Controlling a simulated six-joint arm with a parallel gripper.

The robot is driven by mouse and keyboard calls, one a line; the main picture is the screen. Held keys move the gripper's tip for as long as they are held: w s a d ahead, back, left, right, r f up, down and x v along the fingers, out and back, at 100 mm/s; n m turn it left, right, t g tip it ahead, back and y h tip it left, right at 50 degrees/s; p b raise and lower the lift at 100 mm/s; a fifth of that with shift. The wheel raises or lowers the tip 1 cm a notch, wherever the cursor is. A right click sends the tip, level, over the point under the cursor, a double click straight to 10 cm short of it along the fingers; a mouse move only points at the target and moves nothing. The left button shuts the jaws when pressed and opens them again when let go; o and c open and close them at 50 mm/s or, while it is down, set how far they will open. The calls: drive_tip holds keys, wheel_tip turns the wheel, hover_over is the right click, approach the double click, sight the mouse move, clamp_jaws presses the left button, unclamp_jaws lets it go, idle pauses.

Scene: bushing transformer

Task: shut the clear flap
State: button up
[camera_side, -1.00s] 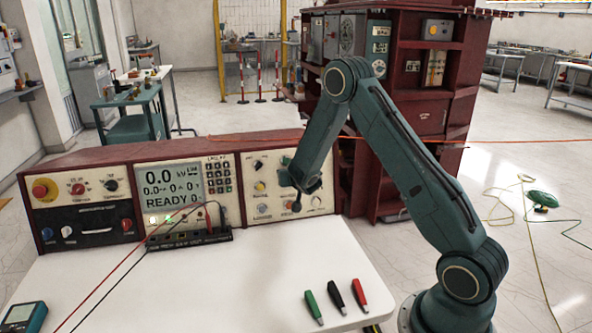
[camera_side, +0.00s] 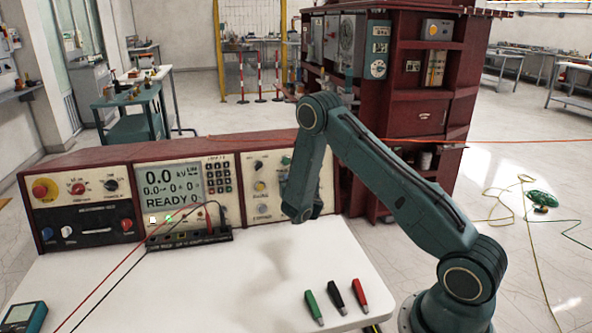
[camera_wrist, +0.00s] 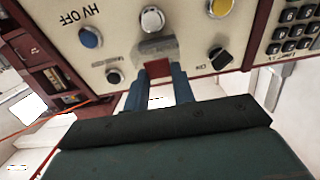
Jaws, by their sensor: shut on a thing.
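In the wrist view my gripper (camera_wrist: 159,82) reaches the cream panel with its two blue-grey fingers close together. A small red piece (camera_wrist: 158,67) shows between the fingertips. A greyish-red, see-through-looking square (camera_wrist: 158,47) lies just past them and seems to be the clear flap. Its angle to the panel is hard to tell. The fingers are shut at this spot and hide part of it. In the side view my forearm hides the gripper and flap in front of the console's right panel (camera_side: 260,165).
Close around the fingers are a white knob (camera_wrist: 151,19), a black switch (camera_wrist: 220,58), a dark knob (camera_wrist: 115,77) and a blue button (camera_wrist: 90,37). On the white table (camera_side: 190,290) lie green (camera_side: 314,306), black (camera_side: 336,297) and red (camera_side: 358,295) plugs. Red and black leads cross the table's left.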

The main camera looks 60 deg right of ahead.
drive_tip(key=shift+s+d, duration=0.15)
drive_tip(key=o, duration=0.8)
drive_tip(key=shift+o, duration=1)
drive_tip(key=shift+a, duration=0.25)
drive_tip(key=s+a+r, duration=0.3)
drive_tip(key=r, duration=0.4)
drive_tip(key=shift+s+r, duration=0.2)
drive_tip(key=shift+r, duration=0.05)
drive_tip(key=shift+a, duration=0.1)
